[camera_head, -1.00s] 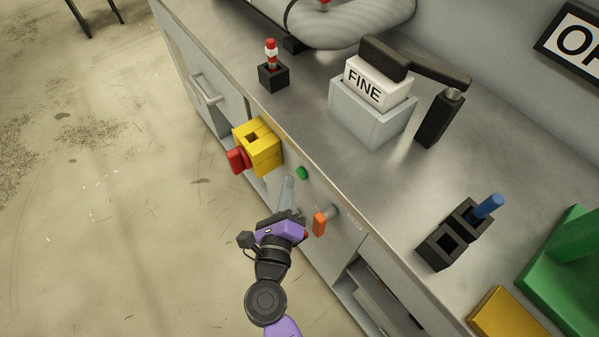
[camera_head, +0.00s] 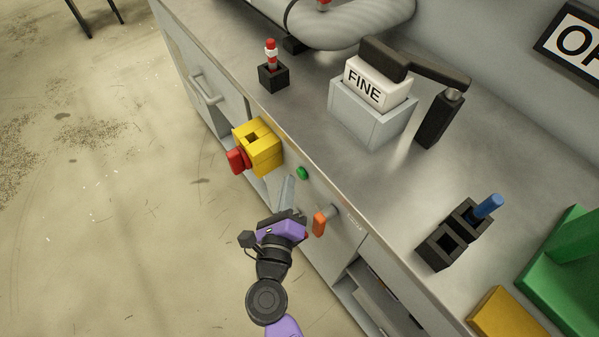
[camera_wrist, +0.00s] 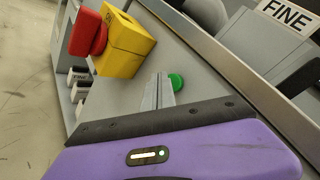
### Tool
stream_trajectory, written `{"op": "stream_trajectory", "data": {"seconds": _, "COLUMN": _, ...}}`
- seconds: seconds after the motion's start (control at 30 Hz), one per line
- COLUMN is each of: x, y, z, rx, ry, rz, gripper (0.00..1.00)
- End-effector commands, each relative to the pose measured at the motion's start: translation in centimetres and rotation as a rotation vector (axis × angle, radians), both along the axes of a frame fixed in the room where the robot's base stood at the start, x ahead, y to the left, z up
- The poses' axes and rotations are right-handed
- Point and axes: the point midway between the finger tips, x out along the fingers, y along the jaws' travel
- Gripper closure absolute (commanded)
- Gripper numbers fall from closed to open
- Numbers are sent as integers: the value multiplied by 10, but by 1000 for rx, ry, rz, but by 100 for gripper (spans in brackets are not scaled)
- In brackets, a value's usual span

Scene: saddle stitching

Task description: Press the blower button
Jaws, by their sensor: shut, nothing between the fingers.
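The green button (camera_head: 302,173) sits on the front panel of the workbench, between the yellow box and the orange lever. It also shows in the wrist view (camera_wrist: 177,82), just right of my fingertips. My gripper (camera_head: 288,180) is purple and black with grey fingers, and the fingers are closed together and empty. In the wrist view the fingertips (camera_wrist: 160,77) point towards the panel beside the green button. I cannot tell whether they touch the panel. No label for the button is readable.
An orange lever (camera_head: 320,223) sticks out to the right. The bench top (camera_head: 330,165) overhangs above. Black and white switches (camera_wrist: 79,84) show below the yellow box.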

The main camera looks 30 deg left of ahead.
Motion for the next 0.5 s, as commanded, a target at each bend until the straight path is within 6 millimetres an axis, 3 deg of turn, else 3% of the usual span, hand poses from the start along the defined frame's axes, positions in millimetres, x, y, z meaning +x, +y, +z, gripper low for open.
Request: {"op": "stream_trajectory", "data": {"seconds": 0.5, "x": 6, "y": -2, "z": 0, "rx": 0, "ry": 0, "rz": 0, "gripper": 100}}
